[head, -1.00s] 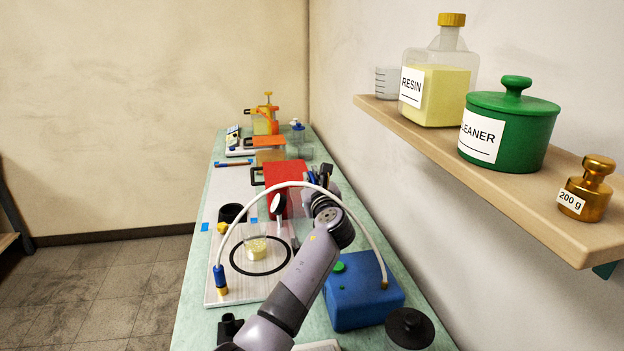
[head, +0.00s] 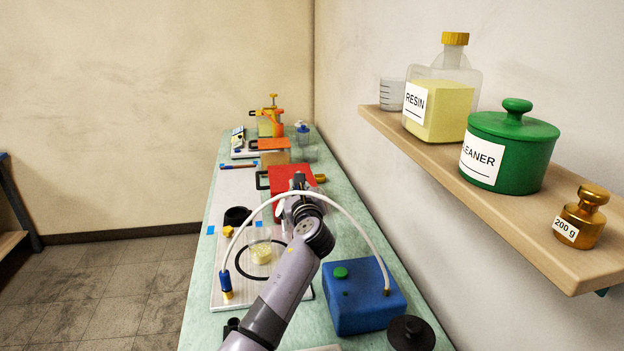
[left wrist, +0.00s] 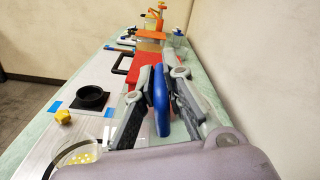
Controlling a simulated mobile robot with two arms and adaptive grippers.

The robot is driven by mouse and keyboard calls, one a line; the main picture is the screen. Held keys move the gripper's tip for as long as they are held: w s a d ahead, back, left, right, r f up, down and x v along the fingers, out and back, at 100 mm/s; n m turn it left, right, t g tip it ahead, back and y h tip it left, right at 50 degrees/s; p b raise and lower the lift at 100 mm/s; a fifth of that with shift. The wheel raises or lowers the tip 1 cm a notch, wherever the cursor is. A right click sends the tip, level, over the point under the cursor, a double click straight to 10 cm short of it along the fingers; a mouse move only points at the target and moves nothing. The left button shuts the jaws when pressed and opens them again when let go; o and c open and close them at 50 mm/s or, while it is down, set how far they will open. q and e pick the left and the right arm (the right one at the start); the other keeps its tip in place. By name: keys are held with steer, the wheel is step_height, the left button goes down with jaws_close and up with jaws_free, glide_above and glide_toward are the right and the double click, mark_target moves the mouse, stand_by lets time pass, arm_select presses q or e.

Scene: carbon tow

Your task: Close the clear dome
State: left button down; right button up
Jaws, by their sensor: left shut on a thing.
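My left gripper (head: 292,198) is over the far right part of the white board (head: 224,298). In the left wrist view the gripper (left wrist: 160,80) is shut on an upright blue handle (left wrist: 161,104). Faint clear edges show around the fingers, but the clear dome's outline and tilt are hard to make out. A clear cup with yellow contents (head: 261,254) stands on the board inside a black ring (head: 299,281). My arm hides part of the ring. My right gripper is not in view.
A white hose (head: 345,212) arches over the board from a blue box (head: 365,305) to a blue-and-brass fitting (head: 226,284). A red block (head: 284,175) stands beyond the gripper. A black round dish (head: 238,215) and a yellow piece (head: 228,231) are at the left.

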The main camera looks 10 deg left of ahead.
arm_select(q)
steer(key=s+a+f+n+b, duration=0.2)
steer(key=a+f+n, duration=0.3)
steer(key=a, duration=0.3)
steer(key=s+a+f+n+b, duration=0.2)
steer(key=s+a+f+n, duration=0.3)
steer(key=a, duration=0.4)
steer(key=shift+a+n, duration=0.15)
steer(key=shift+n, duration=0.45)
steer(key=shift+s, duration=0.1)
steer(key=c, duration=1.6)
jaws_free()
steer(key=shift+r, duration=0.1)
steer(key=shift+c, duration=0.2)
step_height(320, 180, up, 10)
steer(key=shift+c, duration=0.4)
